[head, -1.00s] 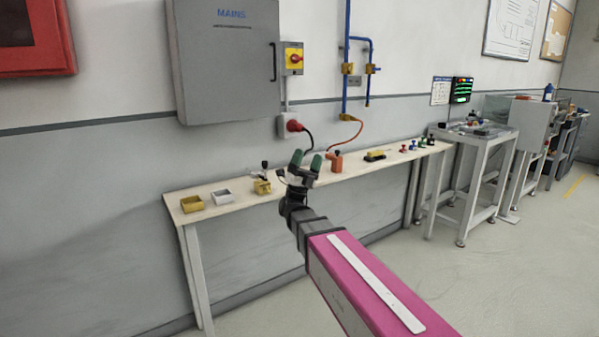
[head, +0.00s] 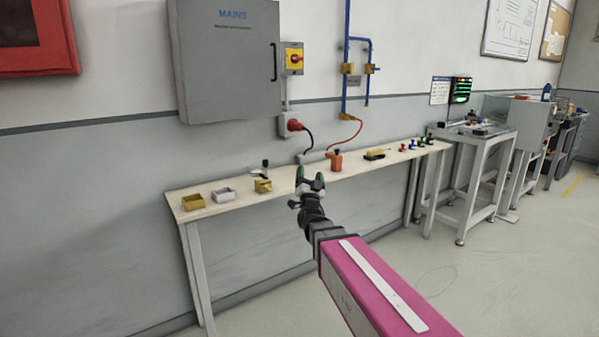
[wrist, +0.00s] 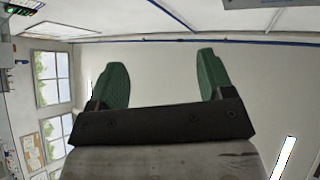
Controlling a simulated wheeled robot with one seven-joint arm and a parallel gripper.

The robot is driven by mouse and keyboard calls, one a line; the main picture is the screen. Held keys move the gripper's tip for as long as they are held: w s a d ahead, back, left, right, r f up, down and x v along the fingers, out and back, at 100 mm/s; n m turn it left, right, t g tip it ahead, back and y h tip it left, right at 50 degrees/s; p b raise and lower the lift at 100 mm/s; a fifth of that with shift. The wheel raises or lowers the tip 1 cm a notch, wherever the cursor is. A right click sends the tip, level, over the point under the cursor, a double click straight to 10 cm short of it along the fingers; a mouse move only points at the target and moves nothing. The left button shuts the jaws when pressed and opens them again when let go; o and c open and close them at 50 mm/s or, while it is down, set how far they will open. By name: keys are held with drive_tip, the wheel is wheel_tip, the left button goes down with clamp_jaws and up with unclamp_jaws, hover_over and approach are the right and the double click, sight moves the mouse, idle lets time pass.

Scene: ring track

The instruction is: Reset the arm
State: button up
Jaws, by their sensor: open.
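My gripper (head: 310,181) is at the end of my pink arm, in front of the long narrow bench in the head view. Its two green fingers stand apart with nothing between them. In the wrist view my gripper (wrist: 160,80) is also open and empty, with only wall, windows and ceiling lights behind it.
The narrow bench (head: 240,199) runs along the wall. It carries a yellow tray (head: 193,202), a white tray (head: 224,195), a brass block (head: 263,186), an orange item (head: 336,161) and several small coloured parts. A grey mains cabinet (head: 228,65) hangs above. Floor at the right front is clear.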

drive_tip(key=s+d+f+n+g+y, duration=0.1)
drive_tip(key=d+f+n+g, duration=0.2)
drive_tip(key=f+g, duration=0.65)
drive_tip(key=s+d+f+n+g+y, duration=0.1)
drive_tip(key=s+d+f+n+g, duration=0.2)
drive_tip(key=f, duration=1.1)
drive_tip(key=s+d+f+g, duration=0.4)
drive_tip(key=s+f+g, duration=0.2)
drive_tip(key=s, duration=0.3)
drive_tip(key=s+d+f+g+h, duration=0.1)
drive_tip(key=s+d+f+g, duration=0.4)
drive_tip(key=s, duration=0.4)
drive_tip(key=shift+f+n+g+h, duration=0.3)
drive_tip(key=shift+f+g, duration=0.2)
drive_tip(key=shift+g, duration=0.45)
drive_tip(key=shift+d, duration=0.1)
